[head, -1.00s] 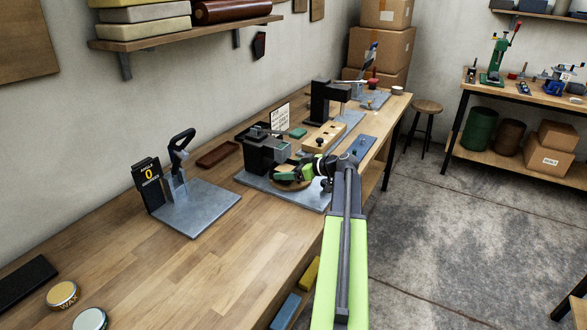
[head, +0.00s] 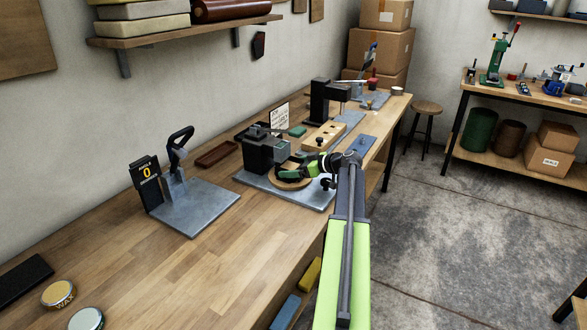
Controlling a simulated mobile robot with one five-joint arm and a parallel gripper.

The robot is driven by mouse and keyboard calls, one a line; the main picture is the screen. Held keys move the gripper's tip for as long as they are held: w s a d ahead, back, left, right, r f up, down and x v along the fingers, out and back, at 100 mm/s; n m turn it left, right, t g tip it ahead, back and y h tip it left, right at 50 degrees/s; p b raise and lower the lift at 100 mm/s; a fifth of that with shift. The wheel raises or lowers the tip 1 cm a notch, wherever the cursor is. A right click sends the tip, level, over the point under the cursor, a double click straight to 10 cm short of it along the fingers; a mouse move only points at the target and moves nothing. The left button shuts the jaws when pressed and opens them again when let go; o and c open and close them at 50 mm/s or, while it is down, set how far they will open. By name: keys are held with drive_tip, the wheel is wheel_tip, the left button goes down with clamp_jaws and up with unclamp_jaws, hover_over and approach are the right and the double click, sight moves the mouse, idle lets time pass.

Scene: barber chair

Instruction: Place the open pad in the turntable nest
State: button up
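The turntable is a round wooden disc (head: 287,184) on a grey base plate, beside a black block-shaped fixture (head: 264,153). My gripper (head: 287,173) is low over the disc, reaching in from the right. Its dark and green fingers are small here, and I cannot tell whether they are apart or whether anything is between them. The nest on the disc is hidden by my gripper and too small to make out. A dark green pad-like piece (head: 298,132) lies behind the fixture; I cannot tell whether it is the open pad.
A wooden block with holes (head: 324,136) and a black press (head: 322,102) stand farther along the bench. A lever stand on a grey plate (head: 195,207) is left of the turntable, with a dark red tray (head: 217,154) behind. The bench front (head: 200,275) is mostly clear.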

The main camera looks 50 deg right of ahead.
drive_tip(key=shift+o, duration=0.3)
drive_tip(key=shift+s+r+p, duration=0.1)
drive_tip(key=shift+r+p, duration=0.2)
drive_tip(key=shift+r, duration=0.05)
drive_tip(key=p+v, duration=0.4)
drive_tip(key=v, duration=0.7)
drive_tip(key=shift+s, duration=0.4)
drive_tip(key=shift+d, duration=0.1)
